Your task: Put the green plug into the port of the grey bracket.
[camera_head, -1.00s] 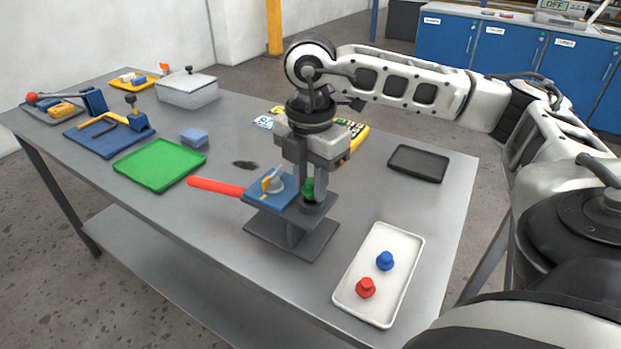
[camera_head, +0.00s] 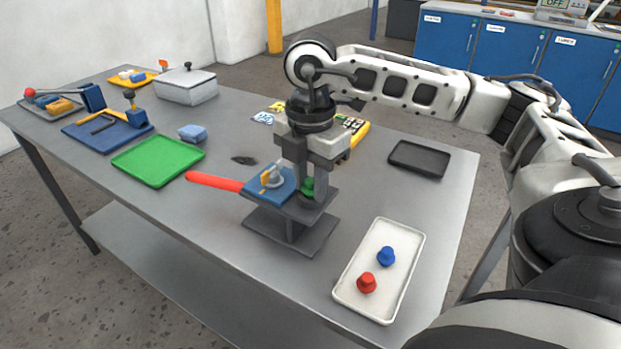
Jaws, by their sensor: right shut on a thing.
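The green plug (camera_head: 308,184) is between the fingers of my right gripper (camera_head: 307,187), which is shut on it. The plug is at the top of the grey bracket (camera_head: 289,228), at the right end of its upper plate. The port is hidden under the plug and fingers, so I cannot tell how deep the plug sits. The bracket stands on the table and carries a blue valve plate with a long red handle (camera_head: 214,181) pointing left. My left gripper is not in view.
A white tray (camera_head: 349,298) with a blue plug (camera_head: 386,256) and a red plug (camera_head: 366,283) lies at the front right. A black tray (camera_head: 419,160) lies right of the arm. A green tray (camera_head: 158,161) and a blue mat (camera_head: 104,138) lie left. A yellow-cased meter (camera_head: 356,133) is behind my gripper.

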